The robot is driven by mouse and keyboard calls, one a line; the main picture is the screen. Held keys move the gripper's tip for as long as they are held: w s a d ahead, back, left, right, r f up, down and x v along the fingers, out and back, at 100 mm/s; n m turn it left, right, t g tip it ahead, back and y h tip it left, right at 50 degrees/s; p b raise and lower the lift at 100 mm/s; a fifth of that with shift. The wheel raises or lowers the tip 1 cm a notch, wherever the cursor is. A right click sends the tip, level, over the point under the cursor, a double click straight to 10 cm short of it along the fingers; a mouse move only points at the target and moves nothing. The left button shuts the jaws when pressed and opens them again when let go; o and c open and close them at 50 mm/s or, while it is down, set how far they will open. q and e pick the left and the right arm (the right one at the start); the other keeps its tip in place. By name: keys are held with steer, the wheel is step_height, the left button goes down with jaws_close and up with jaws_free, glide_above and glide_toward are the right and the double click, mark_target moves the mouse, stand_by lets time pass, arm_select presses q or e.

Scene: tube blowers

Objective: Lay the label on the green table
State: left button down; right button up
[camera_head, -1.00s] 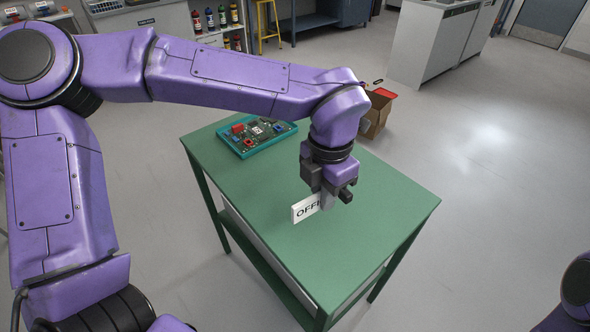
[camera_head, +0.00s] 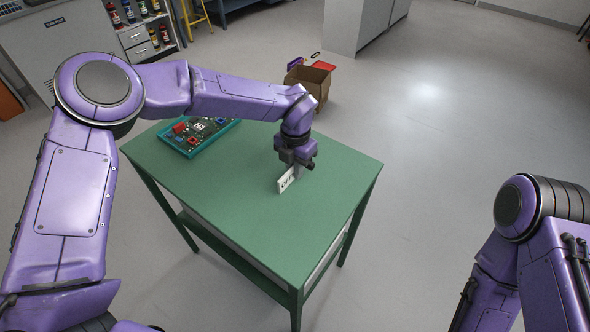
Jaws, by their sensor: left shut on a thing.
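The label (camera_head: 286,182) is a small white plate with dark lettering, too small to read fully now. My left gripper (camera_head: 297,174) is shut on it and holds it upright on edge, over the right part of the green table (camera_head: 240,220). I cannot tell whether its lower edge touches the tabletop. The gripper fingers hide the label's right end. My right arm shows at the lower right, but its gripper is out of view.
A teal tray (camera_head: 190,153) with a circuit board and small red and blue parts sits at the table's back left. An open cardboard box (camera_head: 309,82) stands behind the table. The table's front half is clear.

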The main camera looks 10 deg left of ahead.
arm_select(q)
steer(key=shift+f, duration=1.1)
steer(key=c, duration=1.1)
jaws_free()
steer(key=shift+c, duration=0.2)
steer(key=shift+r, duration=0.2)
step_height(320, 180, up, 12)
steer(key=shift+r+b, duration=0.1)
steer(key=shift+b, duration=0.4)
